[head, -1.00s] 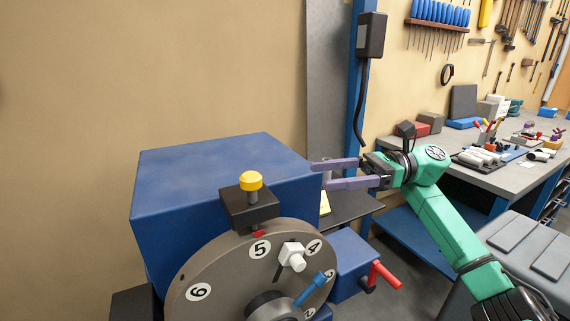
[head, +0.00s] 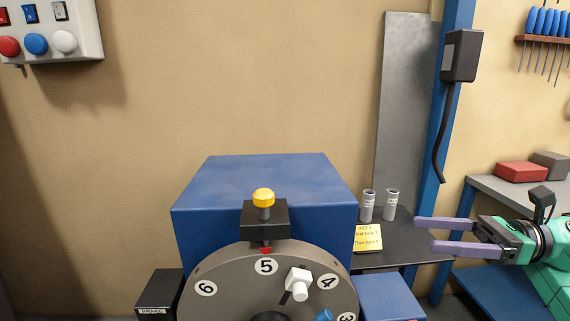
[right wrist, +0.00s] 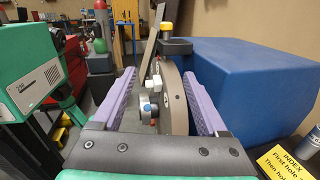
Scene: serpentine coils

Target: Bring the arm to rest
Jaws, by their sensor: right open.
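My right gripper (head: 427,235) is at the right of the head view, its two purple fingers pointing left, apart and with nothing between them. It is to the right of the blue machine housing (head: 265,185), with a visible gap. In the right wrist view the open fingers (right wrist: 160,90) frame the numbered grey dial, which lies farther off. The dial (head: 225,275) shows 6, 5, 4 and part of 3, with a white knob (head: 299,283) between 5 and 4. A yellow-topped plunger (head: 263,197) stands above the 5. My left gripper is not in view.
Two grey cylinders (head: 367,205) and a yellow note (head: 367,238) are on a dark shelf (head: 400,255) behind the gripper. A blue post (head: 452,130) carries a black box (head: 462,55). A workbench (head: 480,185) is at right. A button panel (head: 50,30) hangs at upper left.

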